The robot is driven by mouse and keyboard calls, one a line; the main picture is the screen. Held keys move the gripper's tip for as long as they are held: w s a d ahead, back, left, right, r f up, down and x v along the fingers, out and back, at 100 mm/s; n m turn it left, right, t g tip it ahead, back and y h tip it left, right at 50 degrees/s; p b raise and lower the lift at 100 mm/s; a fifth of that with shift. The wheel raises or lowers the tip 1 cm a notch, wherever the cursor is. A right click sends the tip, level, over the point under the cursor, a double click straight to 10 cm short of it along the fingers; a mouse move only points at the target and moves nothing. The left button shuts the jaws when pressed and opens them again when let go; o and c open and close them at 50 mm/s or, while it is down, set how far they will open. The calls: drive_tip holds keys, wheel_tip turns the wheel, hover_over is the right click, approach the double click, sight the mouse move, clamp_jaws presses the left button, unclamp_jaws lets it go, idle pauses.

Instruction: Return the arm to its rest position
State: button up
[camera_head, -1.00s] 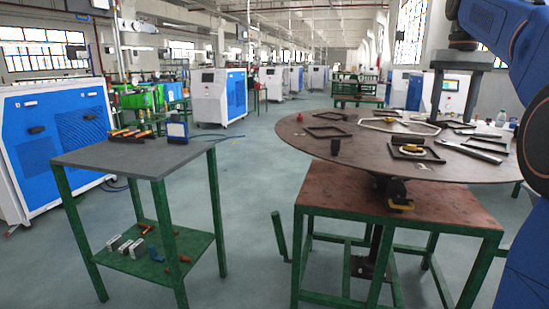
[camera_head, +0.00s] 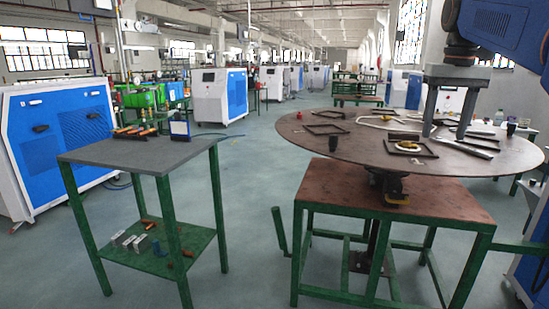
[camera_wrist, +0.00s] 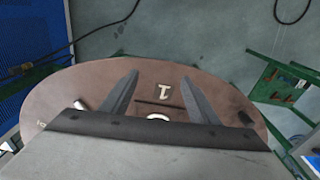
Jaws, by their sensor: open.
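My gripper (camera_head: 446,132) is at the upper right of the head view, a dark grey bracket with two long fingers pointing down. The fingers are spread apart with nothing between them. It hangs over the right part of the round brown table (camera_head: 330,150). In the wrist view my gripper (camera_wrist: 158,85) shows its two fingers wide apart over the same round table (camera_wrist: 60,95). Whether the fingertips touch the tabletop cannot be told. My blue arm shows above the gripper at the upper right corner.
A grey-topped green table (camera_head: 130,153) with orange-handled tools (camera_head: 135,132) stands left. Open floor (camera_head: 255,190) lies between the tables.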

drive_tip(key=s+a+f+n+t, duration=0.1)
drive_tip(key=s+a+f, duration=0.3)
drive_tip(key=s+f, duration=0.4)
drive_tip(key=s+a+f+t, duration=0.1)
drive_tip(key=s+a+f, duration=0.3)
drive_tip(key=s+f, duration=0.4)
drive_tip(key=s+a+f+n+t, duration=0.1)
drive_tip(key=s+a+f, duration=0.3)
drive_tip(key=s+f, duration=0.5)
wheel_tip(320, 180, down, 8)
drive_tip(key=shift+a+r+n+t, duration=0.2)
drive_tip(key=shift+n+t, duration=0.1)
drive_tip(key=shift+t, duration=0.2)
drive_tip(key=shift+s, duration=0.1)
